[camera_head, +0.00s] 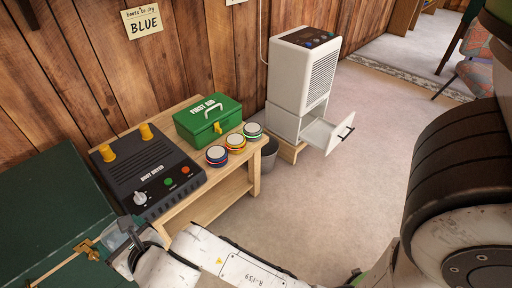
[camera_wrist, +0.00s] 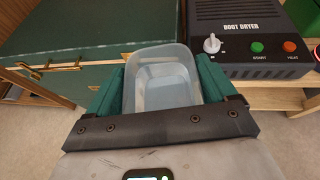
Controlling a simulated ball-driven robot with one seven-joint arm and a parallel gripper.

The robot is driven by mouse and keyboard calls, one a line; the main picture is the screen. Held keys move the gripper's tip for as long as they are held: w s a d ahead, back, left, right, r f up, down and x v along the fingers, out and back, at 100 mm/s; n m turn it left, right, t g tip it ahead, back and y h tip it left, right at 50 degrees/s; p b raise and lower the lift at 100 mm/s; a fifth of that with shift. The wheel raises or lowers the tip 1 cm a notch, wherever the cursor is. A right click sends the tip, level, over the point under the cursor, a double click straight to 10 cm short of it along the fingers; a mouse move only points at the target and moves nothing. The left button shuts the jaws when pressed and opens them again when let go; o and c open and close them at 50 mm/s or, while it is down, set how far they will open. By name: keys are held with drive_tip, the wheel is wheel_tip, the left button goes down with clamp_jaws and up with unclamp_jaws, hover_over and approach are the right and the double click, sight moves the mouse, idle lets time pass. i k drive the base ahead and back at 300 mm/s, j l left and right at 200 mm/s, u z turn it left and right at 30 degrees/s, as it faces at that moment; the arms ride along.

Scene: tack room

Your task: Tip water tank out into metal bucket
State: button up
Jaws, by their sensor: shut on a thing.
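The water tank (camera_wrist: 160,54) is a clear, open-topped plastic box in the wrist view. My gripper (camera_wrist: 165,80) is shut on it, with a green finger along each side. The tank looks roughly upright in that view, beside the boot dryer. I cannot tell how much water is in it. The metal bucket (camera_head: 269,156) is grey and stands on the floor in the head view, just past the far right end of the wooden table and partly hidden by it. The tank is well apart from the bucket.
The low wooden table (camera_head: 237,186) holds a black boot dryer (camera_head: 148,176), a green first aid box (camera_head: 209,121) and several round tins (camera_head: 235,142). A white dehumidifier (camera_head: 302,75) stands behind with its drawer (camera_head: 325,133) pulled out. A green chest (camera_head: 45,220) is at left. Carpet right of the table is clear.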

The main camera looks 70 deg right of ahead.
sight(270, 149)
drive_tip(key=k+l+u, duration=0.1)
drive_tip(key=l, duration=0.3)
drive_tip(key=k+l+u, duration=0.15)
drive_tip(key=k+l, duration=0.3)
drive_tip(key=l, duration=0.25)
drive_tip(key=k+l, duration=0.2)
drive_tip(key=l, duration=0.2)
drive_tip(key=k+l, duration=0.15)
drive_tip(key=l, duration=0.25)
